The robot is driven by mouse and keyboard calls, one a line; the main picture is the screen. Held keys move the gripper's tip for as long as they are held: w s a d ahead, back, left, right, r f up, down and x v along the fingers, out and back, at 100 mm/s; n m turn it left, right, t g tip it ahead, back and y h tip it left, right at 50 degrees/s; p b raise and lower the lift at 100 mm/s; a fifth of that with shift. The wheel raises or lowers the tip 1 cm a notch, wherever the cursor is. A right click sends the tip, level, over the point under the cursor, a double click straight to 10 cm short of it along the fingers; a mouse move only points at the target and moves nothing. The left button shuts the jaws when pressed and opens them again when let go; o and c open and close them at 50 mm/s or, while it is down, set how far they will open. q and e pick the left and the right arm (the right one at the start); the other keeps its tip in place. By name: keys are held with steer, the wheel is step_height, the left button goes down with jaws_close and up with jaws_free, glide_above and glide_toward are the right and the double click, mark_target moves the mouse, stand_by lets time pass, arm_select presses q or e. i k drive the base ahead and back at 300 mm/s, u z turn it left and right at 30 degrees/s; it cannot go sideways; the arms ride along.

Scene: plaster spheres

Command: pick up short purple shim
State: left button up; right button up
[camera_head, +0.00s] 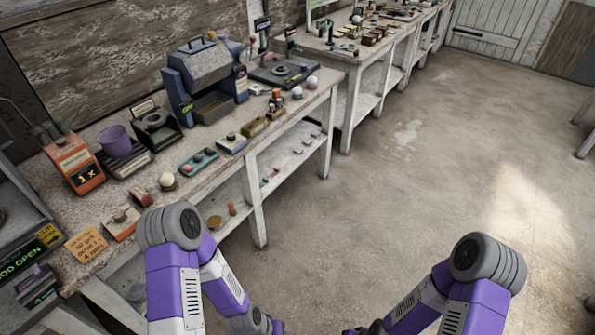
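I cannot pick out a short purple shim in the head view; the small pieces on the workbench (85,205) and its lower shelf are too small to tell apart. Small reddish and grey pieces (270,175) lie on that lower shelf. Both of my purple and grey arms reach down to the bottom edge of the picture, in front of the bench and over the floor. Both grippers are cut off below the picture, so their fingers and anything in them are hidden.
A purple cup (115,140), an orange box marked 1x (77,163), a blue-grey machine (204,78) and a teal tray (199,162) stand on the bench. A second bench (352,52) continues behind. The concrete floor (420,165) to the right is clear.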

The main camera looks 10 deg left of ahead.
mark_target(39, 273)
steer(key=i, duration=0.75)
steer(key=u, duration=2.95)
